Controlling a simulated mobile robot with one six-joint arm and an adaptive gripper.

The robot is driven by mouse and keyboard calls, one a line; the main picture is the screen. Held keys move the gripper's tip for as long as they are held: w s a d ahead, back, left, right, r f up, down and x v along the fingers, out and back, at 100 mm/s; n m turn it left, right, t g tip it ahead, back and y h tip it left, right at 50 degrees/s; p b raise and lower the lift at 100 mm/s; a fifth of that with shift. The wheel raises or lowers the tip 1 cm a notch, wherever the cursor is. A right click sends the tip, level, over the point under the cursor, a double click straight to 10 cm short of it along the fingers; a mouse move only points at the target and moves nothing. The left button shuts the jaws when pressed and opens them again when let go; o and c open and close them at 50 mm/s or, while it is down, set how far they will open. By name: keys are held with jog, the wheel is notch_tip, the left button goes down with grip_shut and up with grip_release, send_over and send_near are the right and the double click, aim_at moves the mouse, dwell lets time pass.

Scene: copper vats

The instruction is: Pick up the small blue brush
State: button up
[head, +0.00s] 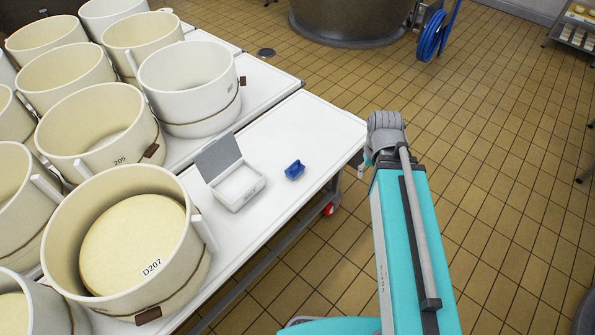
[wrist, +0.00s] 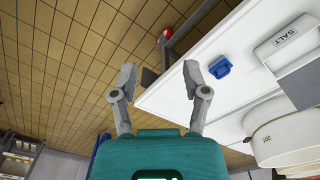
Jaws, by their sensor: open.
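A small blue object (head: 294,170), which I take to be the brush, lies on the white table near its right edge, just right of a small open box. Its bristles cannot be made out. It also shows in the wrist view, where the blue brush (wrist: 220,67) lies to the right of my gripper (wrist: 158,78). My gripper is open, with its two fingers wide apart and nothing between them. The floor shows behind the fingers, and the right fingertip appears close to the table's edge. The gripper's fingers cannot be clearly made out in the head view.
The white table (head: 305,125) is bare around the brush. An open white box (head: 238,190) with a grey lid stands left of it; the wrist view shows a SALT label (wrist: 284,37) on it. Several large cream tubs (head: 195,80) crowd the left. Tiled floor lies right.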

jog(key=w+a+f+n+t+h+b, duration=0.1)
jog(key=w+a+f+n+t+b, duration=0.1)
jog(key=w+a+f+n+b, duration=1.1)
jog(key=n+t+b, duration=0.3)
jog(key=n+b, duration=0.2)
jog(key=n, duration=0.9)
send_near(295, 163)
jog(key=v, duration=0.3)
jog(key=shift+w+a, duration=0.25)
jog(key=b+x, duration=0.6)
jog(key=x, duration=0.1)
jog(key=shift+f+b, duration=0.25)
jog(key=shift+b, duration=0.15)
jog(key=shift+w+d+f+b, duration=0.15)
jog(key=shift+w+f+b, duration=0.1)
jog(key=shift+f+b, duration=0.25)
jog(key=shift+b+x, duration=2.35)
jog(key=shift+x, duration=0.2)
jog(key=shift+s+d, duration=0.1)
jog(key=shift+d, duration=0.05)
